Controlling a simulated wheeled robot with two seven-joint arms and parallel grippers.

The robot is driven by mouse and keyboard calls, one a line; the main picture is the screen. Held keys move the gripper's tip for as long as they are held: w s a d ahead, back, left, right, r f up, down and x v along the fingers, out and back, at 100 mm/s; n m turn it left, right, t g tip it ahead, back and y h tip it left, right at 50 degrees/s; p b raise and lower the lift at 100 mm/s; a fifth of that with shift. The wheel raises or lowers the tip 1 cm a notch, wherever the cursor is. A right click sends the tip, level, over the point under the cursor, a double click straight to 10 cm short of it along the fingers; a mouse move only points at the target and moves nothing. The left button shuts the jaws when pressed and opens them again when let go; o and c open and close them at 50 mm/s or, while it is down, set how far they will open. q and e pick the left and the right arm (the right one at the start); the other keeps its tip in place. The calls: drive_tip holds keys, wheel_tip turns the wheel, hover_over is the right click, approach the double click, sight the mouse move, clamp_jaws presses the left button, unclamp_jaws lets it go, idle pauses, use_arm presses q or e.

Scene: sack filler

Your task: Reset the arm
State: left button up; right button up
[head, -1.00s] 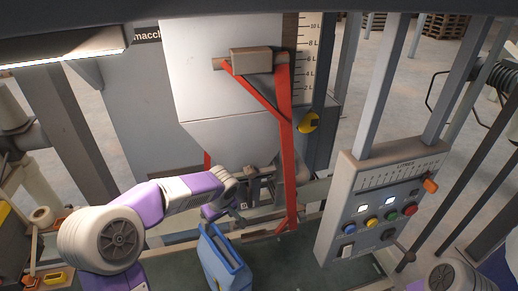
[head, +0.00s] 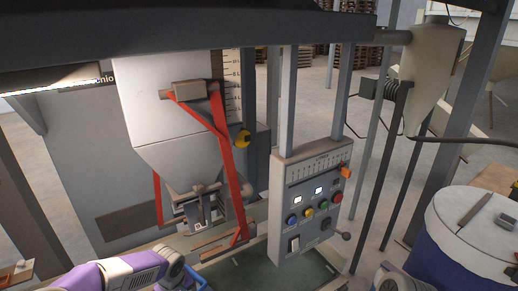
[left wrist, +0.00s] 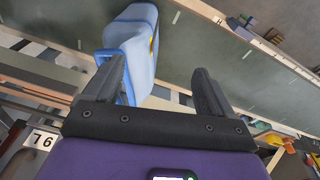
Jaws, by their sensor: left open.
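My left arm, purple and white, shows at the bottom left of the head view; its gripper is out of sight there. In the left wrist view my left gripper (left wrist: 160,85) is open, its two dark fingers apart with nothing between them. A blue sack or container (left wrist: 132,45) lies just beyond the left finger, partly behind it; I cannot tell whether they touch. Its blue edge (head: 195,280) shows at the bottom of the head view beside my arm. A small part of my right arm shows at the bottom right of the head view; the right gripper is not visible.
The white hopper (head: 165,110) with red straps (head: 232,175) stands at the left. The control panel (head: 308,205) with coloured buttons and an orange lever is in the middle. A blue drum (head: 450,255) with a white lid stands at the right. Grey posts rise behind the panel.

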use_arm(q)
drive_tip(key=s+d+f+m+h+b, duration=0.1)
drive_tip(key=s+d+f+h+b, duration=0.2)
drive_tip(key=f, duration=0.4)
drive_tip(key=s+d+f+m+g, duration=0.1)
drive_tip(key=s+d+f+m, duration=0.15)
drive_tip(key=d+f, duration=0.3)
drive_tip(key=s+d+f+m+h+b, duration=0.1)
drive_tip(key=s+d+f+h+b, duration=0.2)
drive_tip(key=f, duration=0.4)
drive_tip(key=s+d+f+m+y+b, duration=0.1)
drive_tip(key=s+d+f+b, duration=0.1)
drive_tip(key=s+f, duration=0.9)
drive_tip(key=shift+f+m, duration=0.15)
drive_tip(key=shift+m, duration=0.2)
drive_tip(key=shift+c, duration=0.3)
